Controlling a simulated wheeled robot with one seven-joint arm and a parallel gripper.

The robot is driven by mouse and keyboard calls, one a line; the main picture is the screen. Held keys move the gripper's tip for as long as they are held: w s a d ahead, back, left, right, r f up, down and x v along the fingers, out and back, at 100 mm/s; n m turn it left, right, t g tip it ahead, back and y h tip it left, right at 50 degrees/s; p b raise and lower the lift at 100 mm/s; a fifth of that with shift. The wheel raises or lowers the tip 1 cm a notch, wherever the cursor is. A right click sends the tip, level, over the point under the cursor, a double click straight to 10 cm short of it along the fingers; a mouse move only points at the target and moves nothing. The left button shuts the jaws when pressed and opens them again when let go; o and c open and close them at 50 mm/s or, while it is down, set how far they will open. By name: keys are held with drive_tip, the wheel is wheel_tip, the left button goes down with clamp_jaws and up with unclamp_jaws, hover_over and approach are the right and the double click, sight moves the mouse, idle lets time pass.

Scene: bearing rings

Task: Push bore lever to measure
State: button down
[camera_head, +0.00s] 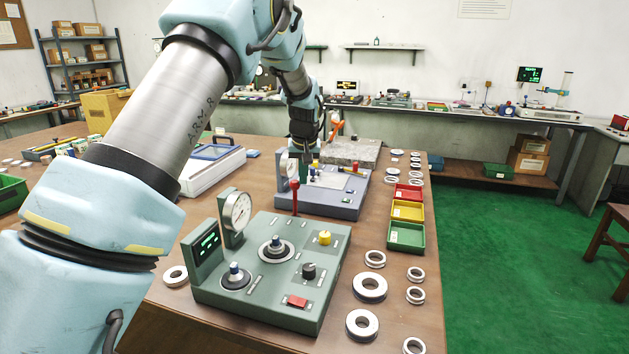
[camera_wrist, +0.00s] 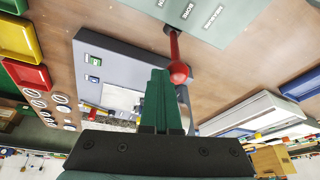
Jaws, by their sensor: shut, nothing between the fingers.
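The green measuring unit (camera_head: 272,275) stands on the bench with a dial gauge (camera_head: 235,216) and a lit display (camera_head: 206,240) at its left. The bore lever (camera_head: 295,198), a red rod with a ball end, rises from its far edge. In the wrist view the lever (camera_wrist: 174,45) stands by a plate edge with printed labels, one reading BORE. My gripper (camera_head: 304,168) is above and beyond the lever, pointing down. Its green fingers (camera_wrist: 160,74) are shut and empty, with the tips just left of the red ball. I cannot tell whether they touch it.
A blue-grey unit (camera_head: 340,197) stands close behind the green one. Red, yellow and green trays (camera_head: 407,235) line the right side. Several metal rings (camera_head: 370,287) lie at the bench's right, and one ring (camera_head: 176,276) lies left of the green unit. A white case (camera_head: 212,170) stands left.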

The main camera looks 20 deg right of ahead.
drive_tip(key=w+a+g+h, duration=0.1)
drive_tip(key=w+a, duration=0.1)
drive_tip(key=shift+w+a+r+g+h, duration=0.1)
drive_tip(key=shift+w+a+g+h, duration=0.2)
drive_tip(key=shift+a+h, duration=0.1)
drive_tip(key=shift+w+a+f+n+g+h+b, duration=0.15)
drive_tip(key=shift+w+a+g+h, duration=0.15)
drive_tip(key=shift+w+a, duration=0.4)
drive_tip(key=shift+w+a+f+n+g+h+b, duration=0.2)
drive_tip(key=shift+w+a+g, duration=0.1)
drive_tip(key=shift+w+a, duration=0.3)
drive_tip(key=shift+w+a, duration=0.1)
drive_tip(key=shift+a, duration=0.15)
wheel_tip(320, 180, up, 12)
drive_tip(key=s+b, duration=0.1)
drive_tip(key=s, duration=0.1)
drive_tip(key=shift+s+a, duration=0.3)
drive_tip(key=shift+a, duration=0.1)
drive_tip(key=shift+r, duration=0.1)
